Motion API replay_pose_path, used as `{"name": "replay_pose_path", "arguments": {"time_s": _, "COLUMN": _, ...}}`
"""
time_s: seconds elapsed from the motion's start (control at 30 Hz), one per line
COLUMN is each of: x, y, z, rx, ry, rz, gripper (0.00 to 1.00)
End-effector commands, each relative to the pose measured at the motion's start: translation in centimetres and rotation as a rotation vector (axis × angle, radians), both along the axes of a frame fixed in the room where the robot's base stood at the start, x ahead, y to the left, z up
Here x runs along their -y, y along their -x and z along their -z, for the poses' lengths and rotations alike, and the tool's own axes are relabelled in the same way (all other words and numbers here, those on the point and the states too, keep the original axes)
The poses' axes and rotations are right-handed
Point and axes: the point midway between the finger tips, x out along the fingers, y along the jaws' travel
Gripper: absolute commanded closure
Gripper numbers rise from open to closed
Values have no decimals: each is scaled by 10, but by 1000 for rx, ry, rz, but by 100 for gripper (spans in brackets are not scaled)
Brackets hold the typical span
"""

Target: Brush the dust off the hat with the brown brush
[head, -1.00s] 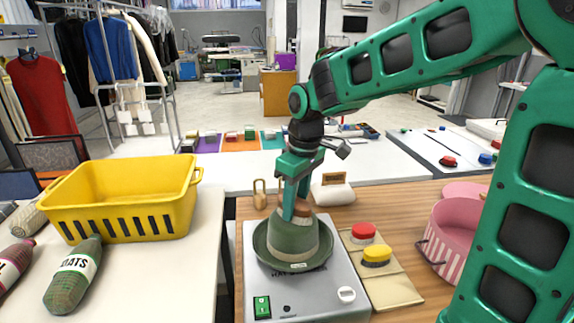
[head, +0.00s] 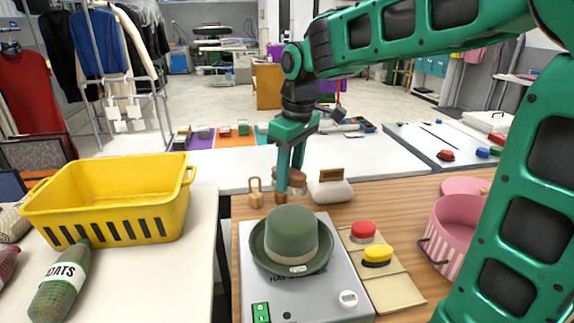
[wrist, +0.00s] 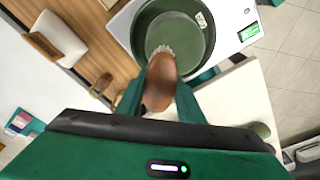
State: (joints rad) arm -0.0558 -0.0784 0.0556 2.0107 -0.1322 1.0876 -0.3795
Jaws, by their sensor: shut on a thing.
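The green hat (head: 290,231) has a light band and a small tag on its brim. It sits crown up on a grey plate (head: 326,300) with a green switch. It also shows in the wrist view (wrist: 188,45). I cannot make out dust on it. My gripper (head: 288,182) is shut on the brown brush (wrist: 160,82) and points down, behind and above the hat in the head view. The brush's pale bristles show in the wrist view, overlapping the hat's crown. In the head view the fingers partly hide the brush, and it looks clear of the hat.
A brass padlock (head: 255,193) and a white block with a brown top (head: 331,191) stand behind the plate. Red (head: 363,231) and yellow (head: 377,254) buttons are right of the hat, with a pink striped box (head: 449,236) beyond. A yellow basket (head: 110,205) stands left.

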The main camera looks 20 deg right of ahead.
Motion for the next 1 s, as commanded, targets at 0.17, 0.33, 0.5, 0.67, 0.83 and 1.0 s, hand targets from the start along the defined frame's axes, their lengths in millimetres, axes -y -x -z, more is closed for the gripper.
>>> {"name": "replay_pose_path", "arguments": {"time_s": 0.17, "x": 0, "y": -1, "z": -17, "rx": 2, "ry": 0, "rz": 1, "gripper": 90}}
{"name": "replay_pose_path", "arguments": {"time_s": 0.33, "x": 0, "y": 0, "z": -25, "rx": 1, "ry": -1, "rz": 0, "gripper": 90}}
{"name": "replay_pose_path", "arguments": {"time_s": 0.5, "x": 0, "y": 0, "z": -26, "rx": 0, "ry": 0, "rz": 1, "gripper": 90}}
{"name": "replay_pose_path", "arguments": {"time_s": 0.67, "x": 0, "y": 0, "z": -26, "rx": 0, "ry": 0, "rz": 1, "gripper": 90}}
{"name": "replay_pose_path", "arguments": {"time_s": 0.83, "x": 1, "y": 0, "z": -26, "rx": 0, "ry": 0, "rz": 1, "gripper": 90}}
{"name": "replay_pose_path", "arguments": {"time_s": 1.0, "x": 1, "y": 0, "z": -26, "rx": 0, "ry": 0, "rz": 1, "gripper": 90}}
